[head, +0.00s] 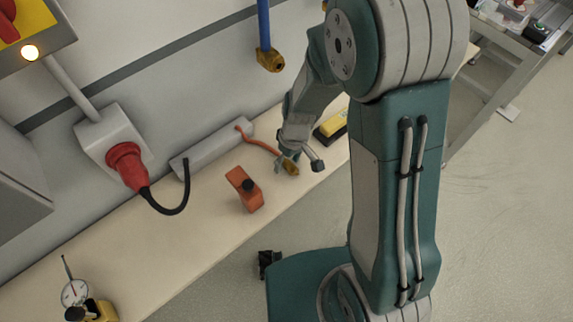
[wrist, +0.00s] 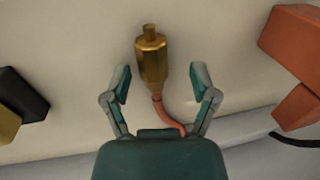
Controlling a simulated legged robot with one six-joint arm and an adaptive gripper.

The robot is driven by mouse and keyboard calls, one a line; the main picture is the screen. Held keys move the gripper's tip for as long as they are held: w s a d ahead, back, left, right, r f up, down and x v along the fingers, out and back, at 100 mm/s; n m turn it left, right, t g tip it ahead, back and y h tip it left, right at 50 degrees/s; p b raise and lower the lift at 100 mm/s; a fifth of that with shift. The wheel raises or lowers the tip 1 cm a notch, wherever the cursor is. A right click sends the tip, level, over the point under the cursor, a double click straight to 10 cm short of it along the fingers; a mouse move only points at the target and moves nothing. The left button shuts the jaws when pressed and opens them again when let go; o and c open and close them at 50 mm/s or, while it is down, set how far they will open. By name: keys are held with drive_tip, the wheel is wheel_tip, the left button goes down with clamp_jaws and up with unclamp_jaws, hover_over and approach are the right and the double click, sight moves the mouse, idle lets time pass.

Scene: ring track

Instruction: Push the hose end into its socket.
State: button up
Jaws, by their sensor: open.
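The hose end is a brass fitting (wrist: 152,58) on a thin orange hose. In the wrist view it lies on the pale bench top, its narrow tip pointing away from me. In the head view it is a small brass piece (head: 290,167) beside my gripper (head: 299,164). My gripper is open in the wrist view (wrist: 160,82). Its two fingers stand either side of the hose and the fitting's rear, with gaps on both sides. A brass fitting (head: 270,60) ends a blue pipe on the wall above; it may be the socket, but I see no opening clearly.
An orange block (head: 245,190) with a black knob stands left of my gripper. A yellow and black item (head: 332,126) lies to the right. A grey bar (head: 212,147) lies along the wall. A red plug (head: 127,163) trails a black cable. A dial gauge (head: 75,292) stands at the near left.

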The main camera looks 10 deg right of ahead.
drive_tip(key=shift+d+f, duration=0.1)
drive_tip(key=shift+f, duration=0.15)
drive_tip(key=shift+d, duration=0.35)
clamp_jaws()
drive_tip(key=shift+a, duration=0.2)
